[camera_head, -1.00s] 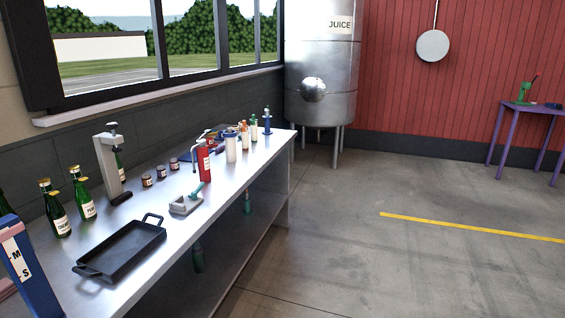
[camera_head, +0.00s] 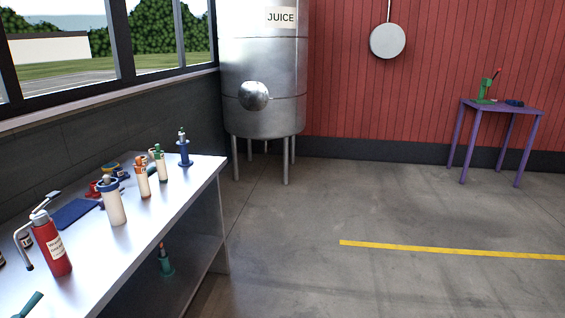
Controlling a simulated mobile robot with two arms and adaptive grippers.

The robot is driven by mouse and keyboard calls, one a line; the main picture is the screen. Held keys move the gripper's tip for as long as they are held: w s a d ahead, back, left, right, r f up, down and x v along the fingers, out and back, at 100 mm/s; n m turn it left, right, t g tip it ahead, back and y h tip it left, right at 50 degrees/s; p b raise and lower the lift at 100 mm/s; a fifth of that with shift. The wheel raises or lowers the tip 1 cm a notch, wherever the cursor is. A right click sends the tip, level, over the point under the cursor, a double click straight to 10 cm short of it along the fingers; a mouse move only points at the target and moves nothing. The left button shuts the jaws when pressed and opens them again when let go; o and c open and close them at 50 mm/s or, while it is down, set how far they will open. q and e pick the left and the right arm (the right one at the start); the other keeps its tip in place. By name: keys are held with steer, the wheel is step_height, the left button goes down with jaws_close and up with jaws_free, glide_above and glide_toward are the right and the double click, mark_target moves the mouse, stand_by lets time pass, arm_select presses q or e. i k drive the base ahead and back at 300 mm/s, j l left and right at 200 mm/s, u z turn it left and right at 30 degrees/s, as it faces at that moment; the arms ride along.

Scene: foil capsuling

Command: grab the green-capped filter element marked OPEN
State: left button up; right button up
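A pale cylinder with a green top (camera_head: 159,164) stands upright near the far end of the metal bench (camera_head: 175,222). It looks like the green-capped filter element, but any OPEN marking on it is too small to read. Just in front of it stands a similar cylinder with an orange top (camera_head: 143,180), and nearer still a larger one with a blue top (camera_head: 112,203). Neither of my grippers shows in the head view.
A dark blue upright item (camera_head: 184,149) stands beyond the cylinders. A red bottle with a lever (camera_head: 52,246) and a blue flat item (camera_head: 74,213) are nearer. A steel JUICE tank (camera_head: 264,70) stands behind the bench. A purple table (camera_head: 505,108) is far right. The floor (camera_head: 400,210) is clear.

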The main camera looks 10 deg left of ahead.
mark_target(159, 157)
steer(key=i+l+u, duration=0.1)
steer(key=i+u, duration=0.2)
steer(key=i, duration=0.25)
steer(key=i+l+u, duration=0.25)
steer(key=i, duration=0.3)
steer(key=i+l+u, duration=0.3)
steer(key=i, duration=0.2)
